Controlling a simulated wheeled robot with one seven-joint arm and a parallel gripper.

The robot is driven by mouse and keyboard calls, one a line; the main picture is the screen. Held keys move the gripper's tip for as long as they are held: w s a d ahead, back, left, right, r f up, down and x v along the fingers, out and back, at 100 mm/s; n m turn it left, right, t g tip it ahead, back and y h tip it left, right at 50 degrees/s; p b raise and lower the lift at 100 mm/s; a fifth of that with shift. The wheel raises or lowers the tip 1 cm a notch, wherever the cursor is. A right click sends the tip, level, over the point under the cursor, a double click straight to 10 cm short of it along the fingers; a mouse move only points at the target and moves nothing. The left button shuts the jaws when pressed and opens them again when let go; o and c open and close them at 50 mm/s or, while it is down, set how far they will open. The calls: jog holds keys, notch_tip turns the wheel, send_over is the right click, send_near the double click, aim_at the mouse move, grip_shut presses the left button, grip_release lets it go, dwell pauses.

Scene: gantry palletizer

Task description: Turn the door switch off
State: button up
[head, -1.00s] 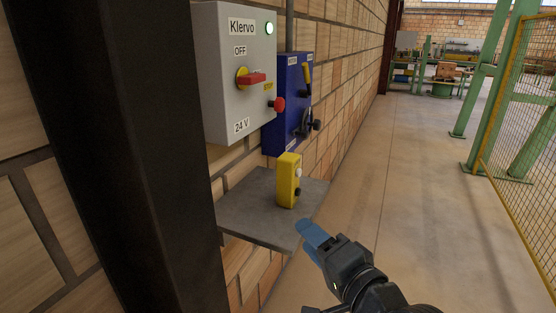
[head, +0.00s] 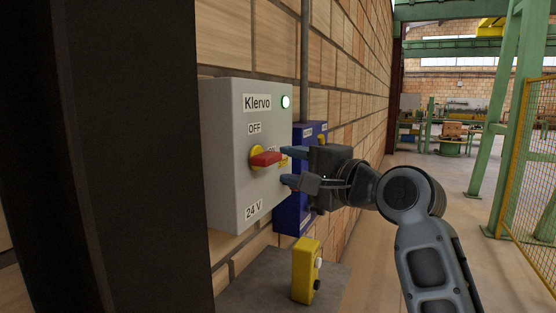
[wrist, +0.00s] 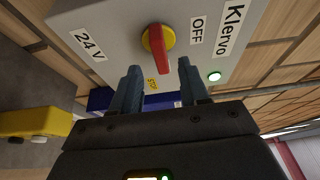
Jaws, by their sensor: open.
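The grey Klervo switch box (head: 222,155) is fixed to the brick wall. Its rotary switch has a red handle (head: 266,159) on a yellow disc; the handle points right, away from the OFF label (head: 254,128) above it. The handle also shows in the wrist view (wrist: 159,52), just beyond the gap between the fingers. The green lamp (head: 285,102) on the box is lit. My gripper (head: 288,166) is open and empty, with blue fingertips to the right of the handle and apart from it. The fingers hide part of the box's right side.
A blue box (head: 293,212) with a lever is on the wall behind my gripper. A yellow pendant with buttons (head: 303,268) stands on a grey shelf (head: 260,275) below. A dark column (head: 110,150) fills the left. The aisle at right is open.

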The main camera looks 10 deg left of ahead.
aim_at(273, 161)
jog(key=shift+x, duration=2.5)
grip_shut()
